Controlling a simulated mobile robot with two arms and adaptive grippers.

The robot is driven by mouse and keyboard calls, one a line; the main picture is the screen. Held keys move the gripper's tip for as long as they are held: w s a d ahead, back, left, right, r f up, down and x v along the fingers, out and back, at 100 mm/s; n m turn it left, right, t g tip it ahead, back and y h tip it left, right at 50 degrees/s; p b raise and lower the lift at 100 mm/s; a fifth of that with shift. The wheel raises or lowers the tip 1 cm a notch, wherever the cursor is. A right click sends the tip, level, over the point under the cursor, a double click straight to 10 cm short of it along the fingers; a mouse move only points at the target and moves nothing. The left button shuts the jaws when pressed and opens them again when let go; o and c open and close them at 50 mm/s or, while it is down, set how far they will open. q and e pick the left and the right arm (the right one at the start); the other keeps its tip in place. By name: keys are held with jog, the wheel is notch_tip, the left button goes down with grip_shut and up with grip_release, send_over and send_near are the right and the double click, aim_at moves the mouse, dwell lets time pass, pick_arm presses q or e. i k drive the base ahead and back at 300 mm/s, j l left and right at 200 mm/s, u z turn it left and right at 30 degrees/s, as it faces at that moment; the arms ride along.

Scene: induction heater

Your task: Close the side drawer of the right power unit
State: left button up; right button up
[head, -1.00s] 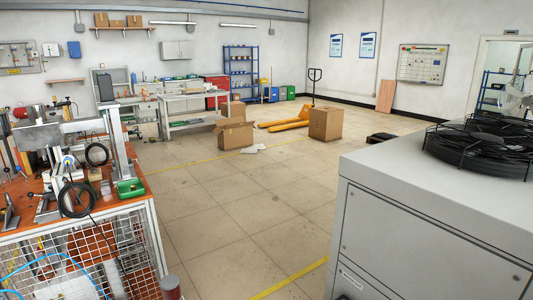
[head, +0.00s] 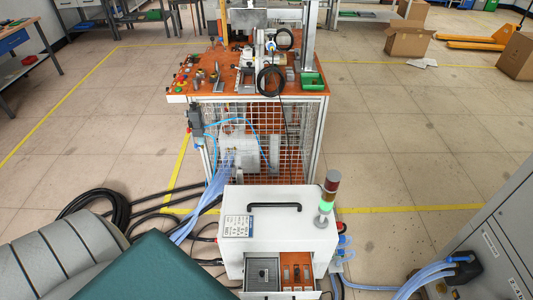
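A white power unit (head: 277,225) with a black top handle stands at the bottom centre of the head view. A drawer (head: 281,274) at its near side is pulled out and shows a grey compartment and an orange compartment with small dark items. The drawer's near end is cut off by the lower picture edge. I cannot tell from this view whether this is the right unit. A large grey cabinet (head: 496,235) stands at the right edge, with no open drawer visible on it. Neither of my grippers is in view.
A signal lamp (head: 328,190) stands on the white unit. Behind it is an orange-topped workbench (head: 205,88) with a mesh cage. Black cables (head: 95,204) and blue hoses (head: 212,190) run on the left. A teal flat-topped object (head: 155,272) fills the lower left. Floor at centre right is clear.

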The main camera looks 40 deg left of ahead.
aim_at(288, 289)
jog(key=k+j, duration=0.15)
jog(key=j, duration=0.25)
jog(key=k+j+z, duration=0.15)
jog(key=j, duration=0.25)
jog(key=k+j, duration=0.2)
jog(key=j, duration=0.15)
jog(key=k+j+z, duration=0.1)
jog(key=j, duration=0.25)
jog(key=k, duration=0.05)
